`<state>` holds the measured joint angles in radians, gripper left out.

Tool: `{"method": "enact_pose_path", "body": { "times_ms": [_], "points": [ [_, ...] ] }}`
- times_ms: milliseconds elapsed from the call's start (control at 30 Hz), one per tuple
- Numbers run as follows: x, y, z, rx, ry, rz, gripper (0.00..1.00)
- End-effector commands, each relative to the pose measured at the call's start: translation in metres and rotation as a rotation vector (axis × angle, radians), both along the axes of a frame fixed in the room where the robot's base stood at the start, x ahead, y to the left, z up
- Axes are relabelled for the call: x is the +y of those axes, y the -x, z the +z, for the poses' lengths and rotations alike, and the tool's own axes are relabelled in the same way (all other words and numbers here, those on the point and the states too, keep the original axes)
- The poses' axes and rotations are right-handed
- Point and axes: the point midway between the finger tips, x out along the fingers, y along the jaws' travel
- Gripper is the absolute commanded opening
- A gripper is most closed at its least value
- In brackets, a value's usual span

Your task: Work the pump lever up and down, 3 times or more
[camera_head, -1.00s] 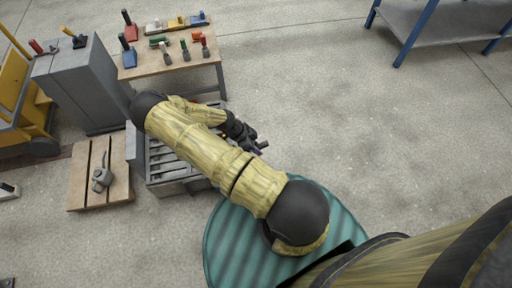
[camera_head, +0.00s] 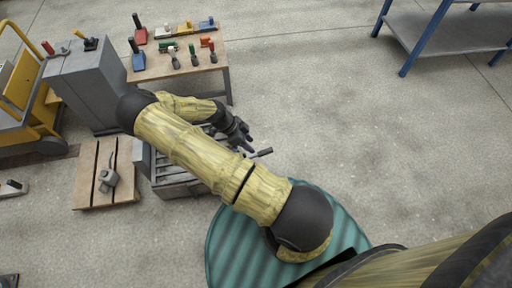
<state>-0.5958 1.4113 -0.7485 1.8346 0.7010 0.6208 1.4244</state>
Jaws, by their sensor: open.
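My gripper (camera_head: 249,145) is at the end of my arm, just beyond the right side of the grey slatted mould (camera_head: 172,190). Its fingers are open, small and dark. A short grey bar with a dark end (camera_head: 264,152), which looks like a lever handle, sticks out right by the fingertips. I cannot tell whether the fingers touch it or stand around it. Its base is hidden behind my arm, which also covers much of the mould. A small grey device with an upright handle (camera_head: 108,178) stands on a wooden pallet (camera_head: 88,190) at left, apart from my gripper.
A wooden table (camera_head: 180,66) with several coloured hand tools stands behind the mould. A grey cabinet (camera_head: 92,88) and a yellow cart (camera_head: 30,100) are at left. A blue-framed shelf (camera_head: 430,28) is at upper right. The floor (camera_head: 370,130) right of my gripper is clear.

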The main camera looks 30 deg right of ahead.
Motion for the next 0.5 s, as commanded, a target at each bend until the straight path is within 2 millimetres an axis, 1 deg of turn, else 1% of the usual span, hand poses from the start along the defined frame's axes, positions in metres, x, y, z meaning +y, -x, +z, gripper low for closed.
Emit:
{"method": "enact_pose_path", "body": {
  "times_ms": [33, 300, 400, 500],
  "points": [
    [0.006, -0.005, 0.011, -0.002, -0.001, 0.005, 0.42],
    [0.028, -0.021, 0.055, -0.002, -0.001, 0.003, 0.42],
    [0.034, -0.026, 0.066, -0.003, -0.002, 0.002, 0.42],
    [0.037, -0.028, 0.071, -0.002, 0.0, 0.001, 0.42]
  ]
}}
